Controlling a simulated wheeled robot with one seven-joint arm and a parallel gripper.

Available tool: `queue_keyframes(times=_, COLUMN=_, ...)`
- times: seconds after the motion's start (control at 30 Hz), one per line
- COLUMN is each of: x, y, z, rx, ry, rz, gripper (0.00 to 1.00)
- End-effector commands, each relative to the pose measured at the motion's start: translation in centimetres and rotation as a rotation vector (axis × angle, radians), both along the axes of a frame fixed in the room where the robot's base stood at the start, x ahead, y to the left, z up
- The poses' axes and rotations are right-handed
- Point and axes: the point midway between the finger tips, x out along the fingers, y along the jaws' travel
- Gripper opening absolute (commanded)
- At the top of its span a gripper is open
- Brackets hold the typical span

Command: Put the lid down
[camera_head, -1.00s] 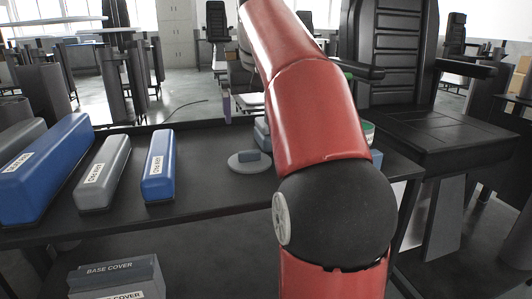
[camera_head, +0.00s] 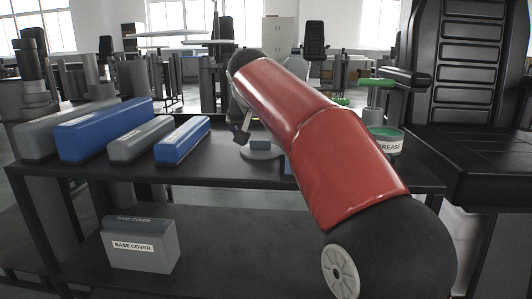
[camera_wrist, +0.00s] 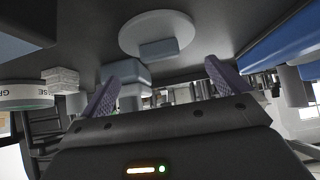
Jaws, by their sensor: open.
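The lid is most likely the round grey disc with a small blue-grey block handle (camera_head: 262,153). It lies flat on the dark workbench (camera_head: 225,172), partly covered by my arm in the head view. In the wrist view the disc (camera_wrist: 140,32) is at top centre, beyond my fingertips. My gripper (camera_wrist: 160,88) is open, with two purple fingers apart and nothing between them. The handle shows above and between the fingertips, apart from them. In the head view my gripper (camera_head: 242,132) is small and dark, just above and left of the disc.
Blue and grey long boxes (camera_head: 107,128) stand on the bench's left. A grease tub (camera_head: 387,147) stands at the right. A blue-grey block (camera_wrist: 127,72) sits near the left finger. A base cover box (camera_head: 140,245) is on the lower shelf. A black chair (camera_head: 465,110) is at right.

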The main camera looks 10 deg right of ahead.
Motion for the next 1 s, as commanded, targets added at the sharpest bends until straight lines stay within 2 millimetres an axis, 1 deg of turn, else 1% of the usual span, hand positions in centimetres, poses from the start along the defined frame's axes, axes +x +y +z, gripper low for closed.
queue_keyframes(times=0.17, x=0.9, y=-0.3, z=-1.5, rx=0.000, ry=0.003, rz=-0.001, gripper=1.00)
queue_keyframes(times=0.3, x=2.2, y=-0.5, z=-3.2, rx=0.001, ry=0.004, rz=-0.001, gripper=1.00)
queue_keyframes(times=0.4, x=3.1, y=-0.8, z=-4.0, rx=0.001, ry=0.001, rz=-0.001, gripper=1.00)
queue_keyframes(times=0.63, x=3.3, y=-0.9, z=-4.1, rx=0.000, ry=0.000, rz=0.000, gripper=1.00)
queue_keyframes(times=0.67, x=3.3, y=-0.9, z=-4.2, rx=0.000, ry=0.000, rz=0.000, gripper=0.99)
queue_keyframes(times=0.8, x=3.3, y=-0.9, z=-4.2, rx=0.000, ry=0.000, rz=0.000, gripper=0.80)
queue_keyframes(times=0.9, x=3.3, y=-0.9, z=-4.1, rx=0.000, ry=0.000, rz=0.000, gripper=0.69)
queue_keyframes(times=0.93, x=3.3, y=-0.9, z=-4.1, rx=0.000, ry=0.000, rz=0.000, gripper=0.69)
queue_keyframes(times=0.97, x=3.3, y=-0.9, z=-4.1, rx=0.000, ry=0.000, rz=0.000, gripper=0.65)
queue_keyframes(times=1.0, x=3.3, y=-0.9, z=-4.1, rx=0.000, ry=0.000, rz=0.000, gripper=0.65)
